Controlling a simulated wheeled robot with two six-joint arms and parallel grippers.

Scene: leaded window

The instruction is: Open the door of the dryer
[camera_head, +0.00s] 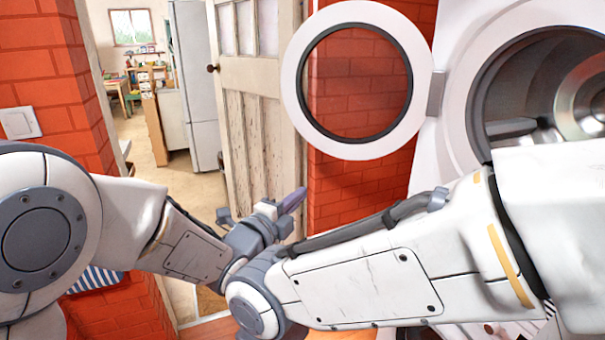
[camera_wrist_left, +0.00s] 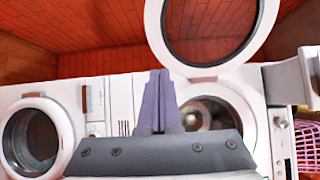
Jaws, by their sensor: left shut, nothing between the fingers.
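The dryer's round door (camera_head: 350,149), a white ring with dark-rimmed glass, stands swung wide open in the head view, left of the dryer (camera_head: 452,85). Its hinge side joins the white front, and the metal drum shows through the opening. The left wrist view also shows the open door (camera_wrist_left: 156,35) above the dryer's opening. My left gripper (camera_head: 293,200) is below the door and apart from it, with its purple fingers shut and empty. The fingers (camera_wrist_left: 160,100) overlap the dryer front in the left wrist view. My right arm crosses the foreground; its gripper is not visible.
Another white machine with a round door (camera_wrist_left: 66,140) stands at the left in the wrist view. A pink basket (camera_wrist_left: 307,145) is at the right. A panelled wooden door (camera_head: 255,130) and red brick wall (camera_head: 335,190) stand behind my left gripper.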

